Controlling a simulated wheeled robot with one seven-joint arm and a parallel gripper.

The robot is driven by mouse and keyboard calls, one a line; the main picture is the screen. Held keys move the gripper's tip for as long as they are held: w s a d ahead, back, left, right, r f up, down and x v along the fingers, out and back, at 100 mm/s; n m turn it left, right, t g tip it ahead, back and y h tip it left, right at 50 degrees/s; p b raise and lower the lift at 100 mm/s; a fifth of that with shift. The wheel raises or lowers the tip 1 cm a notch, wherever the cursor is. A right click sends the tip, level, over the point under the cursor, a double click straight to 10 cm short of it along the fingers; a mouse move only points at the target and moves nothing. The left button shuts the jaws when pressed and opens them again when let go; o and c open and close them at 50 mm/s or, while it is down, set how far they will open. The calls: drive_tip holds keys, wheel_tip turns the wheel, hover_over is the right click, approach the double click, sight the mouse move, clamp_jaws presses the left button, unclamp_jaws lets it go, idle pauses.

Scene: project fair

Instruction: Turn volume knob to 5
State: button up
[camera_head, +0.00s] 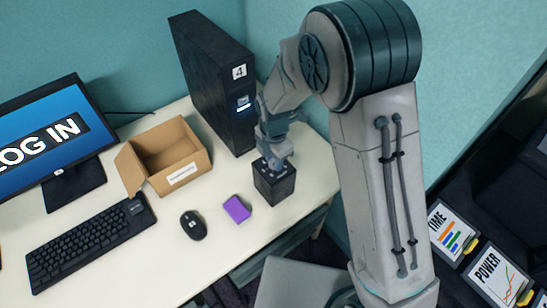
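A small black box (273,188) stands near the right end of the white desk (110,250). Small light details show on its top, but they are too small to read. My gripper (276,162) points down at the top of this box, touching it or just above it; I cannot tell which. The volume knob cannot be made out; the gripper covers part of the box's top. The fingers are too small and hidden to show whether they are open or shut.
A black computer tower (212,80) labelled 4 stands behind the box. An open cardboard box (183,178), a purple block (237,209), a black mouse (193,225), a keyboard (85,245) and a "LOG IN" monitor (40,140) are to the left. Dark panels with cards (497,275) are at right.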

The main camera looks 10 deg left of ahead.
drive_tip(key=shift+c, duration=1.3)
